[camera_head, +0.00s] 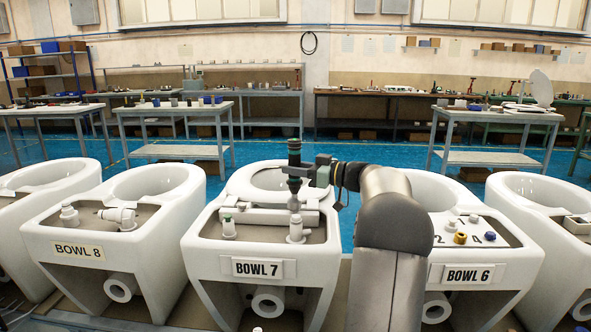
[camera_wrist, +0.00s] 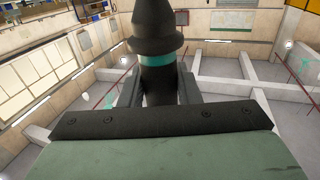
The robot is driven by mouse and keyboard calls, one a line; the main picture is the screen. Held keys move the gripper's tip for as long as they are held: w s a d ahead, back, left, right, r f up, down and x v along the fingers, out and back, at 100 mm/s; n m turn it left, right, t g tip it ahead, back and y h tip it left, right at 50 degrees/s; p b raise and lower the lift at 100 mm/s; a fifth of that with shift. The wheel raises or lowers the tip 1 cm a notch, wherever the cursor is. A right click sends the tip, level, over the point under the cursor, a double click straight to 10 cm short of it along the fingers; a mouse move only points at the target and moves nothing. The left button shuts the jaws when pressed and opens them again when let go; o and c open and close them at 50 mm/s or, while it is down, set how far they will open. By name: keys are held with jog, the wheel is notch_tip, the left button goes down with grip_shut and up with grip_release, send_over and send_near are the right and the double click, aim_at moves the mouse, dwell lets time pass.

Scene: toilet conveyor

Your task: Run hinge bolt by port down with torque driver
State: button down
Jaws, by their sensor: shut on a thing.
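My gripper (camera_head: 308,170) is shut on the torque driver (camera_head: 294,152), a dark upright tool. In the wrist view the driver (camera_wrist: 158,62) is black with a teal band, between the two fingers. The driver's lower end points down over the right hinge bolt (camera_head: 296,229) on the bowl marked BOWL 7 (camera_head: 208,245). Whether the tip touches the bolt is too small to tell. The left hinge bolt (camera_head: 228,227) of that bowl has a dark green top. A white seat hinge bar (camera_head: 262,216) lies behind the two bolts. No port can be made out for certain.
BOWL 8 (camera_head: 60,225) stands at left with loose white fittings on its deck. BOWL 6 (camera_head: 505,262) stands at right, with several small caps on its deck, close to my arm. Workbenches (camera_head: 180,109) line the back, beyond clear blue floor.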

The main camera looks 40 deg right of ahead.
jog(key=shift+f+b, duration=0.5)
jog(key=shift+b, duration=0.1)
dwell(0.4)
jog(key=shift+f+b, duration=0.1)
jog(key=shift+b, duration=1.25)
dwell(0.4)
jog(key=shift+f+b, duration=0.5)
jog(key=shift+b, duration=0.65)
jog(key=shift+r, duration=0.2)
dwell(0.7)
